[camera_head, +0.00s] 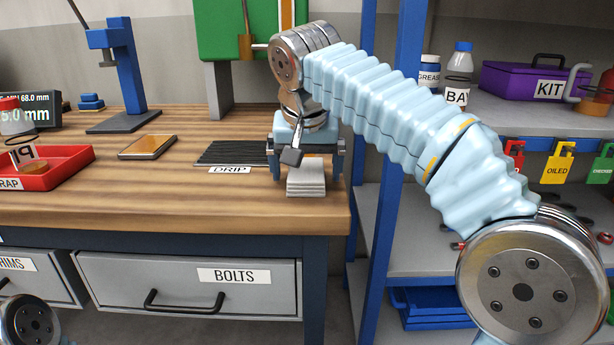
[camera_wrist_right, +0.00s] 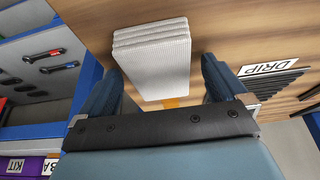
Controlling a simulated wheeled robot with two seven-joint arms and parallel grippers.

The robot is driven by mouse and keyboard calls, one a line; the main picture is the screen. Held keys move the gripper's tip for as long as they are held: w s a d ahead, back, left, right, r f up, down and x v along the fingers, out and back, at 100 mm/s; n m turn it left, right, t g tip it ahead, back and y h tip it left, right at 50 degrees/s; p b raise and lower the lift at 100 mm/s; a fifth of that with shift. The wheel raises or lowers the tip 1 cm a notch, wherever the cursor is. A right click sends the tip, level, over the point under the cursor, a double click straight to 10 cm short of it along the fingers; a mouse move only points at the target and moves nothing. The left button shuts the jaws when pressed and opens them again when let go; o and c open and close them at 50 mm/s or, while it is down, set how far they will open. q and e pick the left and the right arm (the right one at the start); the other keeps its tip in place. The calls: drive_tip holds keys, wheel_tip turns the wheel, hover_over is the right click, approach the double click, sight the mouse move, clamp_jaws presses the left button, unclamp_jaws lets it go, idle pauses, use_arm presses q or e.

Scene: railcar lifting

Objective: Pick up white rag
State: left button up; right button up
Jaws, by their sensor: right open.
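The white rag (camera_head: 306,178) is a folded, ribbed stack on the wooden bench near its right end. In the right wrist view the rag (camera_wrist_right: 152,62) shows just beyond and between the fingertips. My right gripper (camera_head: 307,170) points down over the rag, one finger on each side in the head view. In the right wrist view my right gripper (camera_wrist_right: 162,85) is open, with clear gaps between the fingers and the rag. The gripper hides the rag's upper part in the head view. At the lower left only a joint of my left arm shows; its gripper is out of view.
A black ribbed mat labelled DRIP (camera_head: 232,153) lies just left of the rag. A tablet-like slab (camera_head: 147,147), a red tray (camera_head: 62,168) and a blue stand (camera_head: 124,70) are further left. A blue shelf post (camera_head: 391,190) stands close to the right.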

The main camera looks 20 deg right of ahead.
drive_tip(key=shift+f, duration=0.15)
drive_tip(key=c, duration=1.1)
drive_tip(key=shift+o, duration=0.2)
